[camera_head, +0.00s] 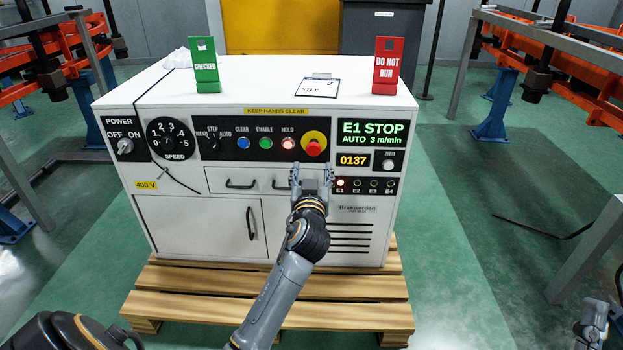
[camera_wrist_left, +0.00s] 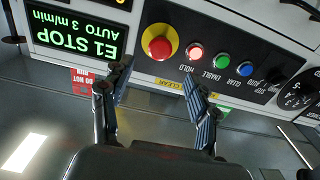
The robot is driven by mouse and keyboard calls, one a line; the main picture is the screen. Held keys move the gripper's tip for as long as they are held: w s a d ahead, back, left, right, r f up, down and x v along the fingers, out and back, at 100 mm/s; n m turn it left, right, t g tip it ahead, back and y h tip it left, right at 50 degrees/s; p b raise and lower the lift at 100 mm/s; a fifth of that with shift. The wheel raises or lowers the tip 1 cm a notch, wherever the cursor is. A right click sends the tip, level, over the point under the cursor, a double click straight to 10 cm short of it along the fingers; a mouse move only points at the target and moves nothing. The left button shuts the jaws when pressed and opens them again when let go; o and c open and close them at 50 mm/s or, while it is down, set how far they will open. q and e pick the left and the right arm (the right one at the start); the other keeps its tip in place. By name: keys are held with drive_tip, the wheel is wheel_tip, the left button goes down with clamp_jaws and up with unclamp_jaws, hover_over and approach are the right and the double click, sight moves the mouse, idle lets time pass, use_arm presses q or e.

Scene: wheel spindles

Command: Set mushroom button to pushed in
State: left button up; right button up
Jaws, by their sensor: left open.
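The red mushroom button (camera_head: 314,147) sits on a yellow round plate on the black control panel (camera_head: 215,143) of a white cabinet. In the left wrist view the button (camera_wrist_left: 160,47) shows upside-down, ahead of and between my fingers. I cannot tell from its shape whether it is in or out. My left gripper (camera_head: 311,172) is open and empty, just below and in front of the button, apart from it. Its two fingers show spread in the wrist view (camera_wrist_left: 158,75). Part of my right gripper (camera_head: 592,325) shows at the lower right, far from the cabinet; its jaws are unclear.
A display (camera_head: 373,132) right of the button reads "E1 STOP AUTO 3 m/min". A lit HOLD button (camera_head: 288,143) sits close on the left. A green CHECKED sign (camera_head: 205,65) and red DO NOT RUN sign (camera_head: 387,65) stand on top. The cabinet rests on a pallet (camera_head: 270,312).

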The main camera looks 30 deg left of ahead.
use_arm(q)
drive_tip(key=shift+v, duration=1.7)
